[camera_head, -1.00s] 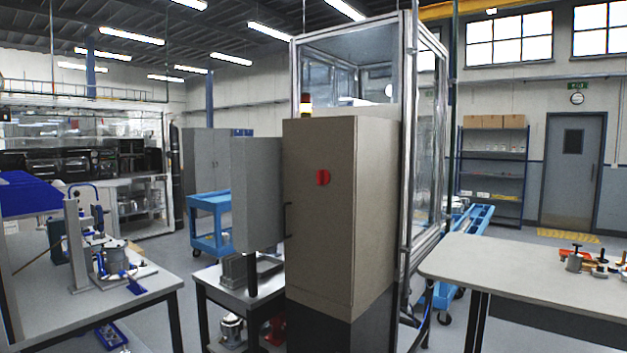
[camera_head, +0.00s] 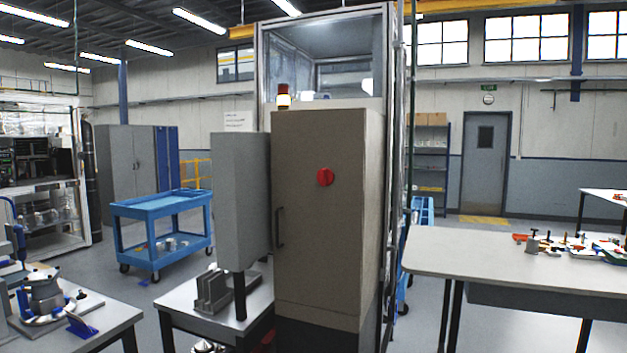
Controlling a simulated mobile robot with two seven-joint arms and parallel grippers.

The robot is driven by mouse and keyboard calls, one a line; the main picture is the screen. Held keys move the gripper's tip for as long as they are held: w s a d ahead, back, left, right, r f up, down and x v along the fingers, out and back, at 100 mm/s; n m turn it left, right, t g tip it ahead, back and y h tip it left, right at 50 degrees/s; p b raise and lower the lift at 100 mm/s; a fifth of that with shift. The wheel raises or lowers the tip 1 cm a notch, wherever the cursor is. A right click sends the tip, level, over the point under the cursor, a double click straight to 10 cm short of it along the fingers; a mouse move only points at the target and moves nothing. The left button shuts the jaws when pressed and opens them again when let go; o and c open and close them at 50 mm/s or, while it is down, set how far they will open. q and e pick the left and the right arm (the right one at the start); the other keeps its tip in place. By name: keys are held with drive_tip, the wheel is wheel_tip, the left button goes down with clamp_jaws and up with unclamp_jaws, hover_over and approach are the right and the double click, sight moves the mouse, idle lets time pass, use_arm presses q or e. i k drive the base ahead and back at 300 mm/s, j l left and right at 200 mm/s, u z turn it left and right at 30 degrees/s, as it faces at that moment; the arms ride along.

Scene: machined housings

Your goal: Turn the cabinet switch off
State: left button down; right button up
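The cabinet (camera_head: 315,240) is a tall beige-grey box standing near the middle of the head view, with a dark base and a dark handle (camera_head: 279,228) on the left of its front face. The cabinet switch (camera_head: 325,177) is a round red knob on the upper part of that face. I cannot tell which position the knob is set to. Neither of my grippers is in the view, and nothing touches the switch.
A grey panel box (camera_head: 240,200) stands left of the cabinet, above a low table (camera_head: 180,300) with metal blocks. A long table (camera_head: 480,255) with small parts is at right. A blue cart (camera_head: 160,207) stands at left. Floor shows between the cabinet and right table.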

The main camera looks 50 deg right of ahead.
sight(324, 176)
drive_tip(key=i+z, duration=0.15)
drive_tip(key=i, duration=0.25)
drive_tip(key=i+j+z, duration=0.15)
drive_tip(key=i, duration=0.25)
drive_tip(key=i+j+z, duration=0.1)
drive_tip(key=i, duration=0.3)
drive_tip(key=i+j+z, duration=0.1)
drive_tip(key=i+z, duration=0.4)
drive_tip(key=i+j+z, duration=0.25)
drive_tip(key=i+z, duration=0.2)
drive_tip(key=k, duration=0.05)
